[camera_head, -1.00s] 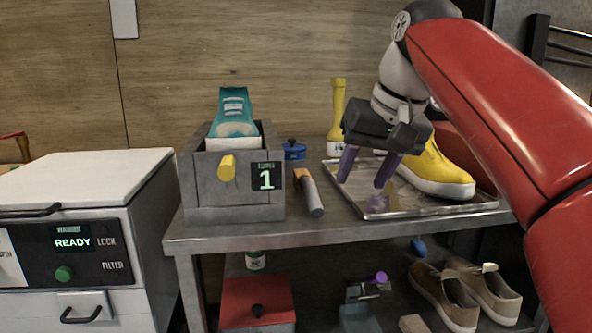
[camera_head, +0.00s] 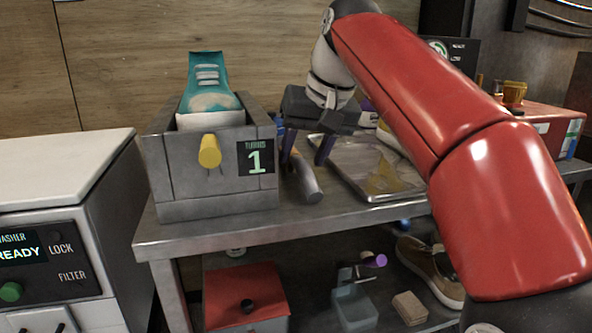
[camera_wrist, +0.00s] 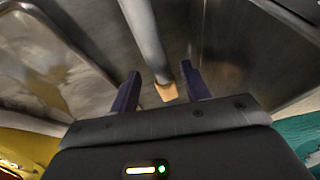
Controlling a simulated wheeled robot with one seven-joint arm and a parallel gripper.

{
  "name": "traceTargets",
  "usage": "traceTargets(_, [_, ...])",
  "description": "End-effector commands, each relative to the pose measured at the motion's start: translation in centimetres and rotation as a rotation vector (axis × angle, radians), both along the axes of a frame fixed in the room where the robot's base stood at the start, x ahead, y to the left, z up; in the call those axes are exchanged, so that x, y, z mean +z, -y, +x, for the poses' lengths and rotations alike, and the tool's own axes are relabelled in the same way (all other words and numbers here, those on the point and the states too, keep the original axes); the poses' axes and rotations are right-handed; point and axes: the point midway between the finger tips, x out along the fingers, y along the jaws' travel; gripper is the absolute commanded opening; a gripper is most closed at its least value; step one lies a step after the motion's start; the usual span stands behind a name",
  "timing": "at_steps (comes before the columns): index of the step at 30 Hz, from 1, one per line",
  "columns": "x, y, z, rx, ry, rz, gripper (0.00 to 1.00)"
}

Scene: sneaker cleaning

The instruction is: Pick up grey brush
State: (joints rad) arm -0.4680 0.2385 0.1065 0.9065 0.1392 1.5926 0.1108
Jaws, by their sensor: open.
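The grey brush (camera_head: 304,182) lies on the metal table between the grey box and the tray, with its near end toward the table's front edge. Its far part is partly hidden behind my gripper in the head view. My gripper (camera_head: 306,155) is open and empty, pointing down over the far part of the brush. In the wrist view, the brush's grey shaft (camera_wrist: 146,35) runs down from the top edge, and its orange-tan end (camera_wrist: 167,92) shows between the open dark purple fingers (camera_wrist: 160,72). I cannot tell how high the fingers are above the table.
The grey box (camera_head: 205,182) with a teal sneaker (camera_head: 208,90) and a yellow knob (camera_head: 209,151) stands close left of the brush. The metal tray (camera_head: 350,172) lies close right. A white washer (camera_head: 60,165) stands at left. A lower shelf holds a red box (camera_head: 245,290).

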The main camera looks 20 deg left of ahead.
Motion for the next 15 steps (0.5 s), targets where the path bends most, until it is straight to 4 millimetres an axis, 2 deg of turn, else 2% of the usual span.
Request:
traceTargets(1, [-0.97,-0.24,0.08,0.001,-0.001,-0.001,0.47])
traceTargets(3, [-1.44,-0.47,0.23,0.001,-0.001,-0.001,0.47])
traceTargets(10, [-1.40,-0.53,0.28,0.001,0.000,0.000,0.45])
traceTargets(15, [-1.39,-0.53,0.28,0.001,0.000,0.000,0.23])
